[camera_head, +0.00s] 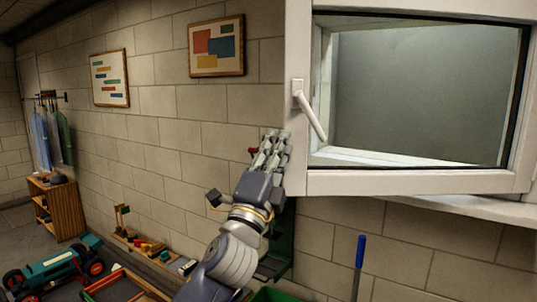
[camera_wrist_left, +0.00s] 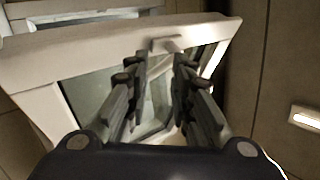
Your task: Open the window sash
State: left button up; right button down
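The white window sash (camera_head: 400,183) fills the upper right of the head view. Its white lever handle (camera_head: 311,112) sits on the left stile and slants down to the right. In the left wrist view the sash (camera_wrist_left: 80,52) appears to stand away from the frame behind it. A pale piece, apparently the handle (camera_wrist_left: 167,44), shows beyond the fingertips. My left gripper (camera_head: 268,140) is just left of the sash's left edge, at the height of the handle's lower end. Its fingers are apart and empty in the left wrist view (camera_wrist_left: 161,65). My right gripper is out of view.
A sill (camera_head: 480,208) runs under the sash. A blue-handled tool (camera_head: 360,252) stands against the block wall below. Two framed pictures (camera_head: 217,46) hang left. A green toy car (camera_head: 55,268), a wooden shelf (camera_head: 58,209) and hung clothes (camera_head: 50,137) are at lower left.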

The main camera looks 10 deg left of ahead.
pick_arm(q)
jog(key=shift+s+a+f+h, duration=0.35)
jog(key=shift+s+a, duration=0.1)
jog(key=shift+s, duration=0.25)
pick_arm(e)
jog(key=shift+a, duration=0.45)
